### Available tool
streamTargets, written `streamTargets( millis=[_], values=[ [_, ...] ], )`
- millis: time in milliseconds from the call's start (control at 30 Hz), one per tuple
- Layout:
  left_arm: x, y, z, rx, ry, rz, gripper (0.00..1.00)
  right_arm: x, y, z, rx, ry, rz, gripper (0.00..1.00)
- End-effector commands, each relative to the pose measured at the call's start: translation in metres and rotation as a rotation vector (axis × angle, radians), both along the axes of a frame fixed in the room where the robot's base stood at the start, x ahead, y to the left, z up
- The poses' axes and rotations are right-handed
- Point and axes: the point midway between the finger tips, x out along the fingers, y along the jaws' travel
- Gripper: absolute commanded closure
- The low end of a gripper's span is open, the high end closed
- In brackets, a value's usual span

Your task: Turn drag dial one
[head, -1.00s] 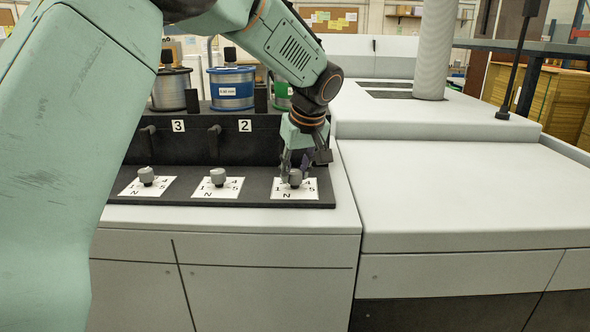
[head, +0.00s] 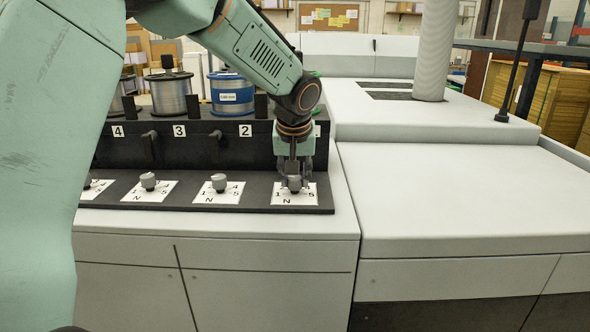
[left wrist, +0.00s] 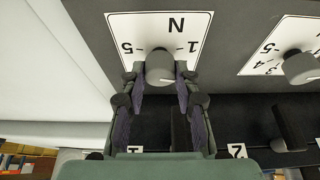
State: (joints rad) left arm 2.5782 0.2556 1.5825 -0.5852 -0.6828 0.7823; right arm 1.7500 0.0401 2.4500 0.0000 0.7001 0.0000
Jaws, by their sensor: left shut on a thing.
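Drag dial one is a small grey knob (head: 295,183) on a white card with numbers and an N, at the right end of the dark dial panel. My left gripper (head: 294,180) points down over it from above. In the left wrist view, the two fingers of my left gripper (left wrist: 161,80) are shut on the sides of the grey knob (left wrist: 160,67). The knob's card (left wrist: 198,25) shows N, 1 and 5 around it. Part of the card is hidden by the fingers. My right gripper is not in view.
Other dials (head: 219,182) sit on the panel to the left; the neighbouring one (left wrist: 300,66) shows in the left wrist view. Wire spools (head: 231,92) and number plates stand behind them. A broad light-grey machine top (head: 460,195) at the right is clear.

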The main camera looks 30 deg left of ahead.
Motion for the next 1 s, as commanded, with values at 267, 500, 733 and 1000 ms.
streamTargets(
  millis=[267, 500, 733, 1000],
  values=[
    [-0.003, 0.001, 0.003, -0.006, 0.007, -0.221, 1.0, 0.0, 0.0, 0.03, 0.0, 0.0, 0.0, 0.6],
    [-0.003, 0.002, 0.002, -0.003, 0.007, -0.358, 1.0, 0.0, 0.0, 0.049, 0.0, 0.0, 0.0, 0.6],
    [-0.003, 0.002, 0.001, -0.002, 0.006, -0.424, 1.0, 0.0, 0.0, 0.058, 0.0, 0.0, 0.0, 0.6],
    [-0.002, 0.002, -0.001, -0.001, 0.006, -0.444, 1.0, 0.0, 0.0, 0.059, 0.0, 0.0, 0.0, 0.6]
  ],
)
